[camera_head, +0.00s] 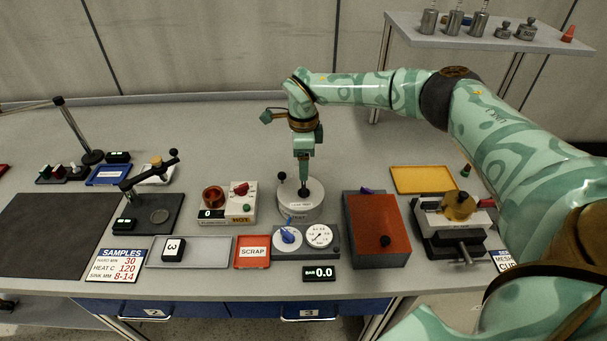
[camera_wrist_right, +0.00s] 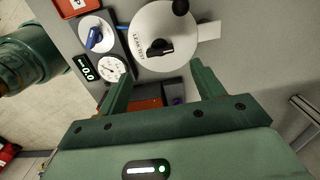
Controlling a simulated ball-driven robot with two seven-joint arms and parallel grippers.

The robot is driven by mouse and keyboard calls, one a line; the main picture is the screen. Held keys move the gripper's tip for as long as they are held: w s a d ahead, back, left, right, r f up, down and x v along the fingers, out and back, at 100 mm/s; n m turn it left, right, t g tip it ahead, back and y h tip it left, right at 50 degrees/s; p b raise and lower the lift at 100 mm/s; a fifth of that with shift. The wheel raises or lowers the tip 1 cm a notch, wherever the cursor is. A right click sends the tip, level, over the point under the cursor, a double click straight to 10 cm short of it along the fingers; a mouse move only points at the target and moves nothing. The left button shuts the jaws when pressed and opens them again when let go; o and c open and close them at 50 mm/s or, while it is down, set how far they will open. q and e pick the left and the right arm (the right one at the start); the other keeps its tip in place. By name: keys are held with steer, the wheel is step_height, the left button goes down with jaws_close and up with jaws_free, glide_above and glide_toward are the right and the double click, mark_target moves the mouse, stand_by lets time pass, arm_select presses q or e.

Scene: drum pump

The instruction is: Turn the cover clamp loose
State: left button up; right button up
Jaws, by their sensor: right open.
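The white round leak-test pot (camera_head: 298,211) stands in the middle of the table, and its lid (camera_wrist_right: 146,22) fills the top of the right wrist view. The cover clamp, a small black knob (camera_wrist_right: 160,48), sits on the lid beside the "LEAK TEST" label. My right gripper (camera_head: 304,184) points straight down over the lid. In the right wrist view its two fingers (camera_wrist_right: 162,70) are spread apart with nothing between them, and the clamp lies just beyond their tips. In the head view the gripper partly hides the clamp. My left gripper is not in view.
A black ball handle (camera_head: 282,176) rises at the pot's left edge. A gauge panel (camera_head: 306,241) with a blue knob stands in front. Table behind the pot is clear.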

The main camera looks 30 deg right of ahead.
step_height(320, 180, up, 8)
steer(key=shift+p, duration=0.4)
stand_by(0.3)
